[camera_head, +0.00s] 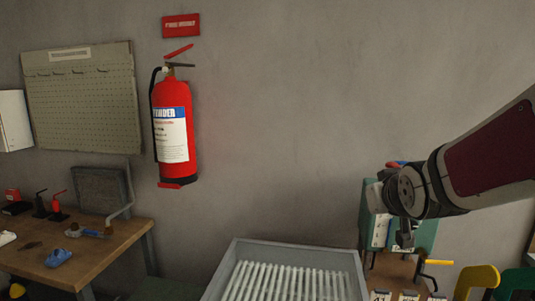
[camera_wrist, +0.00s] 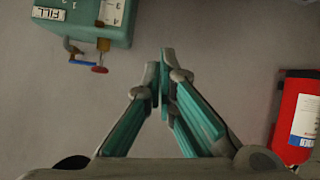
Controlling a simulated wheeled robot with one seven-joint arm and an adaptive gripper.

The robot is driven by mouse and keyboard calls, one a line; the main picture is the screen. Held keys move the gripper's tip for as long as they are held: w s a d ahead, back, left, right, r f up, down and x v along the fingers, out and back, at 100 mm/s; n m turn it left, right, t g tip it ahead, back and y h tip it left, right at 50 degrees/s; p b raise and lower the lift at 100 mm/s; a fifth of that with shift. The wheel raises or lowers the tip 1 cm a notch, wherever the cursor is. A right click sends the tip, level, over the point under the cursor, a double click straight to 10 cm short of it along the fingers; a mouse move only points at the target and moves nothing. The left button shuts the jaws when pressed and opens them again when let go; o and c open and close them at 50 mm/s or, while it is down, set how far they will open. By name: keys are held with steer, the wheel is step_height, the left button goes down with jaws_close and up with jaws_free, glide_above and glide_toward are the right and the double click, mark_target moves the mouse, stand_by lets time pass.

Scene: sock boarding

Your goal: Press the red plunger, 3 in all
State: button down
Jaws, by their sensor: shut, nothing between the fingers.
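The green box (camera_head: 427,232) stands on a table at the right in the head view, partly hidden behind my wrist. In the wrist view it shows upside down at the upper left (camera_wrist: 85,22), with a FILL label and a numbered scale. A red disc-shaped knob (camera_wrist: 99,69), which looks like the red plunger, sits on a brass fitting on its top side. A bit of red also shows above my wrist in the head view (camera_head: 396,164). My gripper (camera_wrist: 162,62) is shut and empty, beside the box and apart from the knob.
A red fire extinguisher (camera_head: 172,125) hangs on the wall. A grey tray with white ribs (camera_head: 295,244) is at the bottom centre. A yellow-handled crank (camera_head: 438,262) is below the box. A wooden table (camera_head: 105,255) stands left.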

steer(key=w+d+r+m+t+h, duration=0.2)
steer(key=w+d+t, duration=0.7)
steer(key=d, duration=0.6)
steer(key=shift+w+d+r+m+h+b, duration=0.35)
steer(key=shift+w+r+m+h+b, duration=0.25)
steer(key=shift+w, duration=0.45)
steer(key=p+x, duration=0.1)
steer(key=x, duration=0.9)
steer(key=shift+f, duration=2.05)
